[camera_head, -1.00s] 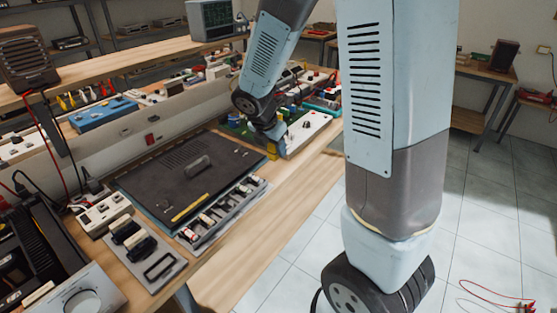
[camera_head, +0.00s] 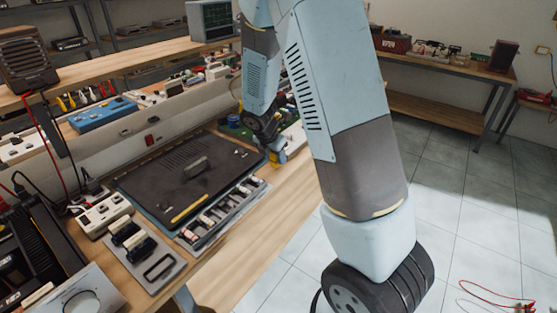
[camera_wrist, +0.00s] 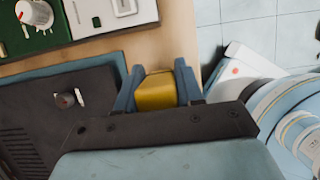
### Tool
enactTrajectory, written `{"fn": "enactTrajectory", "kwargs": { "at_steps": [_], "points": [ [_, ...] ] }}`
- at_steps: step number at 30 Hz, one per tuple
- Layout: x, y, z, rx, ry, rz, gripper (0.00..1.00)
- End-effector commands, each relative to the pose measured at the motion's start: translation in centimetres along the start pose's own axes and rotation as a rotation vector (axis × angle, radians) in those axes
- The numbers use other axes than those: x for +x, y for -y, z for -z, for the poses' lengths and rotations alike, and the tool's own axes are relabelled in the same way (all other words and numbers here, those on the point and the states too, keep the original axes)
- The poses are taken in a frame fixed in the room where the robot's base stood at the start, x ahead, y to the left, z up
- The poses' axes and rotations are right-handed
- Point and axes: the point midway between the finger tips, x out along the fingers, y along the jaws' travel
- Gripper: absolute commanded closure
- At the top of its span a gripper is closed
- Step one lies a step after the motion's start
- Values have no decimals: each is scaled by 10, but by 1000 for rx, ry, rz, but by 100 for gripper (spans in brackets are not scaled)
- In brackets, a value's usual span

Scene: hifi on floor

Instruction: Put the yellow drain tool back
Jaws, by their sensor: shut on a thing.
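My gripper (camera_head: 277,157) is shut on the yellow drain tool, seen as a short, blocky yellow body (camera_wrist: 156,91) between the two blue fingers in the wrist view. Its lower part is hidden by the gripper. In the head view the gripper is at the right end of the black mat-like panel (camera_head: 165,176), over the bench's front strip, and the held tool is only a small yellow patch. I cannot tell whether it touches the bench. A grey rack (camera_head: 186,243) with several tools lies along the panel's front edge.
A slim yellow stick (camera_head: 190,208) lies on the panel's front. A green board with a knob (camera_wrist: 35,14) and a white device (camera_wrist: 106,14) stand beyond the gripper. The wooden front strip (camera_head: 245,230) is bare. A holder with dark rolls (camera_head: 130,237) stands at left.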

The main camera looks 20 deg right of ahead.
Motion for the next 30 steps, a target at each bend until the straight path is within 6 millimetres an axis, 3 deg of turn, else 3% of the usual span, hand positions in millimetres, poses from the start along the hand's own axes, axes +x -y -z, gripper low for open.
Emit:
{"fn": "enactTrajectory", "kwargs": {
  "at_steps": [4,15,16,23,30],
  "points": [
    [14,0,6,-1,0,1,93],
    [18,0,7,0,1,0,93],
    [18,0,7,0,1,0,62],
    [17,0,7,1,1,0,40],
    [17,1,7,1,1,0,38]
  ]
}}
